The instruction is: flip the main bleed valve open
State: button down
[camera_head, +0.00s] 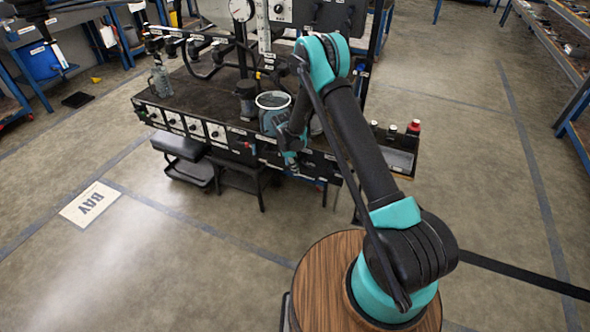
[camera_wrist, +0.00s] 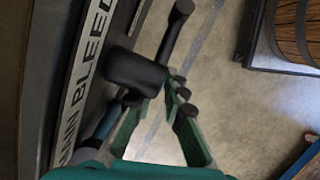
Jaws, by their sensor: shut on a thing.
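The main bleed valve's black handle (camera_wrist: 172,35) shows in the wrist view, with a thick dark block at its lower left and a rod reaching up and right to a rounded end. The label MAIN BLEED (camera_wrist: 85,75) runs along the panel to its left. My gripper (camera_wrist: 172,82) has its green fingers drawn together at the handle's thick part, shut on it; the exact contact is partly hidden. In the head view my gripper (camera_head: 291,160) is at the bench's front panel, and the valve is too small and covered to make out.
Open floor lies in front and to the right.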

jog(key=d, duration=0.3)
jog(key=shift+s+r, duration=0.15)
jog(key=shift+r, duration=0.2)
jog(key=shift+d+g+h, duration=0.15)
jog(key=shift+g+h, duration=0.15)
jog(key=shift+h, duration=0.5)
jog(key=shift+s, duration=0.1)
jog(key=s+a+v, duration=0.1)
jog(key=a+v, duration=0.1)
jog(key=v, duration=1)
jog(key=shift+w+a+f, duration=0.15)
jog(key=shift+w+f, duration=0.15)
jog(key=shift+w, duration=0.15)
